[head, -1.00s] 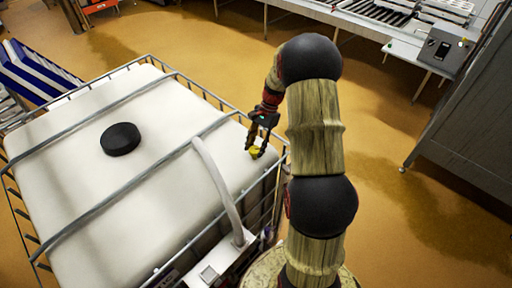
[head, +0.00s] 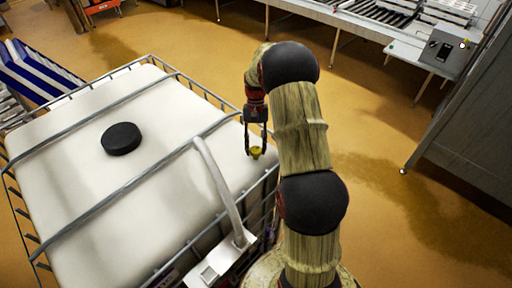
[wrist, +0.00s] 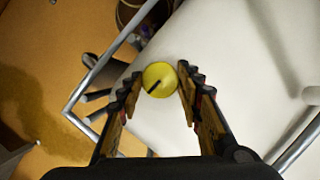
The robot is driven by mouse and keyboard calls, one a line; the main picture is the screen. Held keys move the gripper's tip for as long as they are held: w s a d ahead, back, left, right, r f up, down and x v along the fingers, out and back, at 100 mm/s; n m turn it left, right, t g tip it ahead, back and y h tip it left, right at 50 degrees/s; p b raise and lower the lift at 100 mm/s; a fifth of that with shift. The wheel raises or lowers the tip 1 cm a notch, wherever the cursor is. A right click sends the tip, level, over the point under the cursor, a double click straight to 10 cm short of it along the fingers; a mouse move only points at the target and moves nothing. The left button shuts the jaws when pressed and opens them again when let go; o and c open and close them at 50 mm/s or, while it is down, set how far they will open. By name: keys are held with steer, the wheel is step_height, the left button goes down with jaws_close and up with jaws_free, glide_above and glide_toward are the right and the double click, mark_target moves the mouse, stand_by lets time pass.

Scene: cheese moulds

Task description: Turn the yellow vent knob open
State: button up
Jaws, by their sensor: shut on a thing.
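The yellow vent knob (wrist: 160,79) is a small round disc with a black slot mark that runs diagonally in the wrist view. It sits on the white top of a caged tank, near the tank's right edge in the head view (head: 256,152). My gripper (wrist: 156,84) points down at the knob, with one finger on each side of it. The fingers are shut on the knob. In the head view my gripper (head: 256,150) stands upright over it. The knob's lower part is hidden.
The white tank (head: 70,190) has a metal cage with bars (head: 130,185) across its top and a black lid (head: 121,139). Open floor (head: 380,140) lies to the right.

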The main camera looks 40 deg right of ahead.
steer(key=shift+n, duration=0.3)
steer(key=o, duration=1.1)
steer(key=shift+c, duration=0.2)
steer(key=shift+o, duration=0.4)
steer(key=v, duration=1.2)
steer(key=shift+w, duration=0.1)
